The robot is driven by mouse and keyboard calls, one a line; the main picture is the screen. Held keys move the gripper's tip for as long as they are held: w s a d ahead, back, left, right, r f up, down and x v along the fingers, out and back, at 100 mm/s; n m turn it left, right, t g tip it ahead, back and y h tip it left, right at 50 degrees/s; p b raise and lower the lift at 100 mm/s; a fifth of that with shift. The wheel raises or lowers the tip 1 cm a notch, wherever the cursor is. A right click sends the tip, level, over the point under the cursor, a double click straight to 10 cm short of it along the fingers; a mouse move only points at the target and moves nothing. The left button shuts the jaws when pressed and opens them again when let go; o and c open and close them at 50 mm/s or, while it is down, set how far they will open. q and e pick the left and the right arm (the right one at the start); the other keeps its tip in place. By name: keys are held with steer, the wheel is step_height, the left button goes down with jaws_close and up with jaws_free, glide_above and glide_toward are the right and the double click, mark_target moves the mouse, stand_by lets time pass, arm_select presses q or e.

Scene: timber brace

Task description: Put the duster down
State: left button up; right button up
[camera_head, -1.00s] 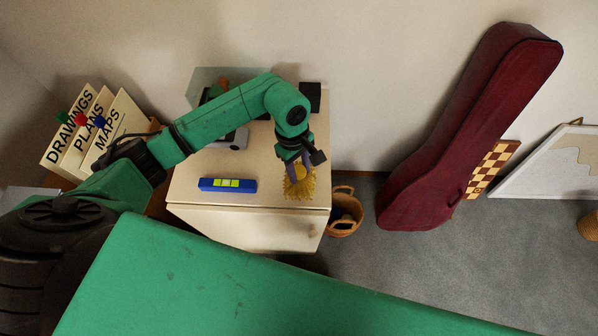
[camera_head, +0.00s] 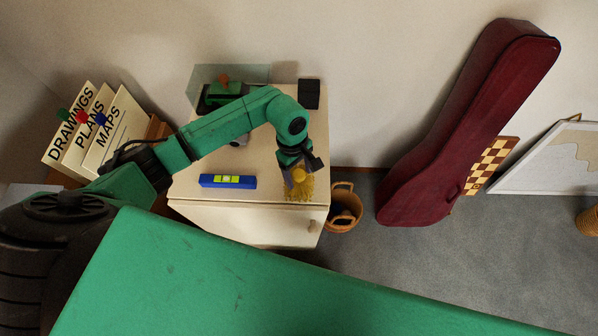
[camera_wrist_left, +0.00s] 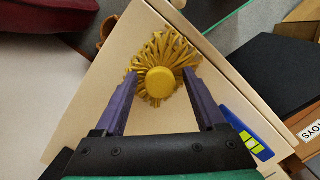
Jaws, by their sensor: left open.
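The yellow duster (camera_head: 300,188) is on the cream cabinet top near its front right corner. In the left wrist view the duster (camera_wrist_left: 160,80) shows a round yellow knob with strands spread around it. My left gripper (camera_head: 298,172) is right above the duster, pointing down. In the left wrist view the left gripper (camera_wrist_left: 163,88) has its two purple fingers apart, one on each side of the knob, with gaps between the fingers and the knob. My right gripper is not in view.
A blue spirit level (camera_head: 228,181) lies left of the duster on the cabinet (camera_head: 255,222). A black box (camera_head: 309,93) and a glass-backed item stand at its back. A wicker basket (camera_head: 343,210) and a dark red instrument case (camera_head: 460,130) stand to the right.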

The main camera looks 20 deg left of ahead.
arm_select(q)
steer(key=shift+w+r+b, duration=0.1)
steer(key=shift+r+b, duration=0.3)
step_height(320, 180, up, 11)
steer(key=a+b, duration=0.1)
steer(key=b, duration=0.2)
steer(key=shift+w+a+r+b, duration=0.15)
steer(key=shift+w+a+b, duration=0.15)
steer(key=shift+w, duration=0.1)
